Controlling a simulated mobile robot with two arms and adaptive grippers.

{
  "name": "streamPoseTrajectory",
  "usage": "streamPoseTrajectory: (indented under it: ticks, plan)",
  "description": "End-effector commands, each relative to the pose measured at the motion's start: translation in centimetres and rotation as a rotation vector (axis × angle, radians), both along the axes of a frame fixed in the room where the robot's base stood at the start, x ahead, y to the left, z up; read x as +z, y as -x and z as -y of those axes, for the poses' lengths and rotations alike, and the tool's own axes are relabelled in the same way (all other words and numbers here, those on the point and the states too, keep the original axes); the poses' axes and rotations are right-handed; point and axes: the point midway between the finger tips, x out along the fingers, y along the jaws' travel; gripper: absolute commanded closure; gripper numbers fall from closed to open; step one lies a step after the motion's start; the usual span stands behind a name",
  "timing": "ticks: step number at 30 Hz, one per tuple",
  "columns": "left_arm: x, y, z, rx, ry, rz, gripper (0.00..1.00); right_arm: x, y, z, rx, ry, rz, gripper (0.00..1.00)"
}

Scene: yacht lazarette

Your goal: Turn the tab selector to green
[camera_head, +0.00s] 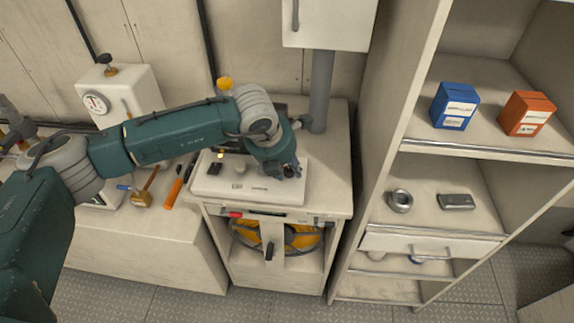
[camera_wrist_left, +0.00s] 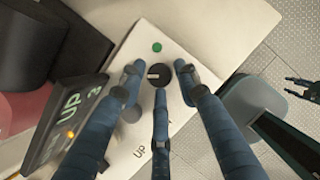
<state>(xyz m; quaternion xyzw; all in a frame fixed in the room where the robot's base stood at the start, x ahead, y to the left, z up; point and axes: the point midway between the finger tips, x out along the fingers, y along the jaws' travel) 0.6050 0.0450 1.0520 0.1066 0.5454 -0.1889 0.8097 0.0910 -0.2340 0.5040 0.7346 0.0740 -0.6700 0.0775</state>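A white panel (camera_head: 232,190) lies on the counter, with small controls on it. In the left wrist view, a round black selector knob (camera_wrist_left: 158,77) has a short white mark pointing left in the picture. A green dot (camera_wrist_left: 157,47) lies on the panel just above it. My left gripper (camera_head: 287,170) is over the panel's right end. Its three fingers are spread around the knob; I cannot tell whether they touch it. My right gripper (camera_wrist_left: 302,86) shows at the right edge of the wrist view, apart from the panel, its fingers spread and partly cut off.
An orange-handled tool (camera_head: 172,192) lies to the left. Shelves at right hold a blue box (camera_head: 454,106) and an orange box (camera_head: 526,114).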

Motion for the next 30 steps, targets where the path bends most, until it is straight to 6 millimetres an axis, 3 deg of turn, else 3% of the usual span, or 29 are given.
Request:
streamPoseTrajectory:
  ticks: [3,8,19,30]
  plan:
    - [0.0,0.0,0.0,0.0,0.0,0.0,0.68,0.0,0.0,0.0,0.0,0.0,0.0,0.6]
    - [0.0,0.0,0.0,0.0,0.0,-0.001,1.0,0.0,0.0,0.0,0.0,0.0,0.0,0.6]
    - [-0.3,0.0,-0.1,-0.046,0.0,-0.002,1.0,-1.4,0.0,0.0,0.0,0.0,0.0,0.6]
    - [-0.8,-0.2,-0.2,-0.308,0.003,0.0,1.0,-6.8,0.0,0.0,0.0,0.0,0.0,0.6]
